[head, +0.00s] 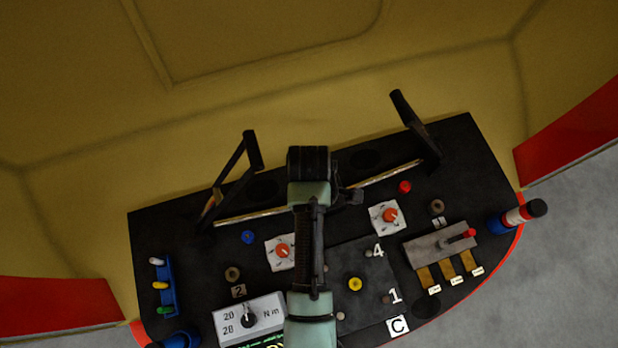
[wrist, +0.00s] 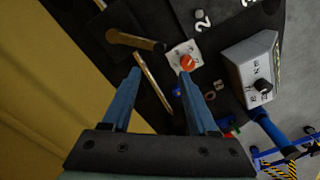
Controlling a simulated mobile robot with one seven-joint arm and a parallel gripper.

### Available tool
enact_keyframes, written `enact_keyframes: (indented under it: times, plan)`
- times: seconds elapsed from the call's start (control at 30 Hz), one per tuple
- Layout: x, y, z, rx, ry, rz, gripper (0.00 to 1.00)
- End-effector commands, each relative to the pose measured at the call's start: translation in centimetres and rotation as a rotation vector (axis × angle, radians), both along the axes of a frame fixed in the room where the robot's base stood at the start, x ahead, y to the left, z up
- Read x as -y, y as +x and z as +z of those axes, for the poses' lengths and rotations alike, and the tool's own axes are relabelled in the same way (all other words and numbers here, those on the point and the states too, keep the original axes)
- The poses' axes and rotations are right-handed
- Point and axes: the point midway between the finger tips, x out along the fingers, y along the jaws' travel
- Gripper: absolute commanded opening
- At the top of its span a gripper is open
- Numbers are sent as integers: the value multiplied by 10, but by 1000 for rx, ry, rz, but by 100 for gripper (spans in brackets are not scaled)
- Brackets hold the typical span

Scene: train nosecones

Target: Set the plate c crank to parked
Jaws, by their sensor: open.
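Plate C is the dark square plate (head: 372,262) beside the white C label (head: 398,325), with white numbers 4 and 1 and a yellow round knob (head: 355,284). My arm covers its left side in the head view. Part of a dark numbered plate (wrist: 215,35), with a 2, shows at the top of the wrist view. I cannot make out which part is its crank. My gripper (wrist: 162,73) is open and empty, its blue fingers apart over the console near a thin metallic rod (wrist: 152,85). The fingers cannot be made out in the head view.
A brown lever (wrist: 135,40) and an orange knob (wrist: 187,62) lie beyond the fingertips. Tall black levers (head: 235,170) (head: 415,125) rise at the console's back. A display box (head: 248,316) stands at front left, a grey lever box (head: 440,245) at right. A yellow wall is behind.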

Motion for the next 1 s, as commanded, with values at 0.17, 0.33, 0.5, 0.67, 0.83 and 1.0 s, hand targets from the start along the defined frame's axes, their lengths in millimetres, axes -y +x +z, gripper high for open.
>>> enact_keyframes:
  times: [0.17,0.33,0.5,0.67,0.83,1.0]
  plan:
    - [0,0,-37,-2,0,-1,60]
    - [0,0,-68,-1,0,-2,60]
    - [0,1,-90,1,1,-2,60]
    - [0,1,-100,3,0,-2,60]
    - [0,1,-102,4,0,-2,60]
    - [0,1,-102,4,0,-2,60]
